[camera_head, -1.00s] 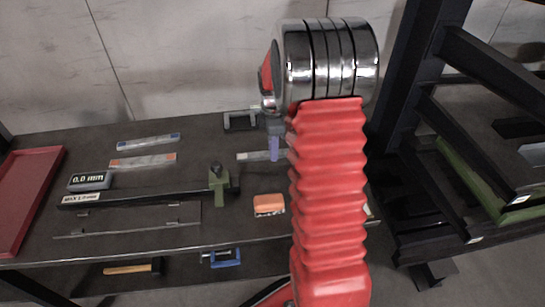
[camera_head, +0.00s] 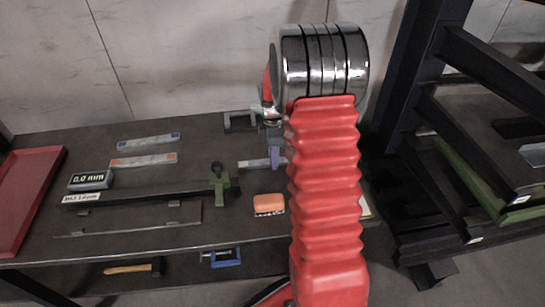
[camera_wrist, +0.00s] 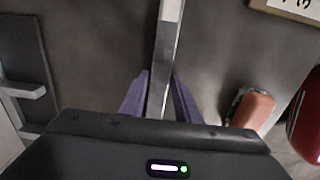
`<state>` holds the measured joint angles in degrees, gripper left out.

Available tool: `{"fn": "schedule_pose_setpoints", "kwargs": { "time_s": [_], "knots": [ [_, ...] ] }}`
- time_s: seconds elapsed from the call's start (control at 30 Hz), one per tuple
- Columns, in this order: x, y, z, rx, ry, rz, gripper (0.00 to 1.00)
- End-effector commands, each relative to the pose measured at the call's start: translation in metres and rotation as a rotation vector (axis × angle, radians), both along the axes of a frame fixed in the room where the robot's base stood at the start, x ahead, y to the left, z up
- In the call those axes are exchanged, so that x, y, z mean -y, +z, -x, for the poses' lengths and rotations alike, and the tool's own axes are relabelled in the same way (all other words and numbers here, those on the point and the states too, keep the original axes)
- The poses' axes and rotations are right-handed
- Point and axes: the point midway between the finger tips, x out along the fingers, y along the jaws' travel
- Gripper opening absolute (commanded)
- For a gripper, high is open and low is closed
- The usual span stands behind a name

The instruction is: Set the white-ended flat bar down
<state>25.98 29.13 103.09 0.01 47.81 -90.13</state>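My gripper (camera_wrist: 160,92) has purple fingers, one on each side of a narrow flat bar (camera_wrist: 165,55), and is shut on it. In the wrist view the bar runs upward from the fingers and has a white end at the top edge. In the head view the bar (camera_head: 258,164) sticks out left of my gripper (camera_head: 275,152), low over the dark table (camera_head: 110,215), also with a pale left end. My red arm hides its right part. I cannot tell whether the bar touches the table.
An orange block (camera_head: 269,204) lies just in front of my gripper, and a grey clamp (camera_head: 240,121) behind. A dark rack (camera_head: 430,130) stands right.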

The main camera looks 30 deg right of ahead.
Motion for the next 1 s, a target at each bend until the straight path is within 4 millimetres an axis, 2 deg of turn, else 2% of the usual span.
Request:
{"fn": "schedule_pose_setpoints", "kwargs": {
  "time_s": [0.17, 0.57, 0.77, 1.0],
  "knots": [
    [0.000, 0.000, 0.000, 0.000, 0.000, 0.000, 0.42],
    [0.000, 0.007, -0.001, 0.002, 0.000, 0.001, 0.42],
    [0.000, 0.032, -0.001, 0.003, 0.001, 0.001, 0.42],
    [0.000, 0.074, -0.001, 0.003, 0.001, 0.001, 0.42]
  ]
}}
